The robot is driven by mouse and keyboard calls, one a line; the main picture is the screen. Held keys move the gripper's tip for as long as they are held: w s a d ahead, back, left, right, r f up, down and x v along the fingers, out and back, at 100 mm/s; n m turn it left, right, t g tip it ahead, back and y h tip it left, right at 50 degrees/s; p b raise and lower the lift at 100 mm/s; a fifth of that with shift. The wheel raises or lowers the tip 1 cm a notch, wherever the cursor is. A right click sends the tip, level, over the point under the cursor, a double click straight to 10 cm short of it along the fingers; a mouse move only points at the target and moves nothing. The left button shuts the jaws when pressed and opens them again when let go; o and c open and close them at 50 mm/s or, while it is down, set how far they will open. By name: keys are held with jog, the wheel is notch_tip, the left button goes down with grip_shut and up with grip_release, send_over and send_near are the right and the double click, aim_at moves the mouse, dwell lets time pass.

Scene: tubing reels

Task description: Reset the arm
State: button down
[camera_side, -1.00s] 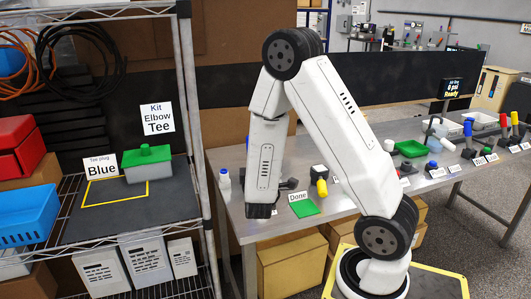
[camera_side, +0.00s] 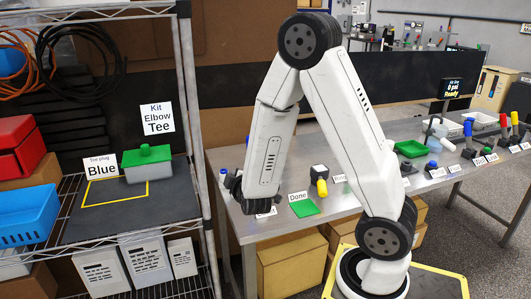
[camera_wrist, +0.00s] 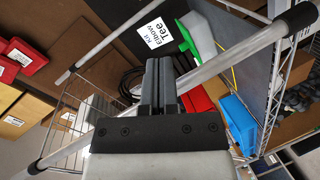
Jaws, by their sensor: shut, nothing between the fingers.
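My gripper (camera_wrist: 159,66) shows in the wrist view with its two dark fingers together and nothing between them. In the side view my arm is bent over the metal table, its wrist low near the table's left end; the fingers are hard to make out there. A grey box with a green lid (camera_side: 147,157) stands on the shelf mat, beside a yellow outline. It also shows in the wrist view (camera_wrist: 196,40), beyond the fingers. A sign reading "Kit Elbow Tee" (camera_side: 157,118) is above it.
A wire shelf rack with a metal post (camera_side: 188,100) stands left of the table. A blue bin (camera_side: 25,213) and red bins (camera_side: 17,148) sit on it. A green "Done" pad (camera_side: 304,208) and several labelled parts lie on the metal table (camera_side: 330,205).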

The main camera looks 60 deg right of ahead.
jog(key=a+f+m+g+y, duration=0.2)
jog(key=a+f+y, duration=0.1)
jog(key=a+y, duration=0.7)
jog(key=s+a+m+g, duration=0.2)
jog(key=s+a+g, duration=0.3)
jog(key=s, duration=0.5)
jog(key=shift+g+y, duration=0.4)
jog(key=shift+g, duration=0.2)
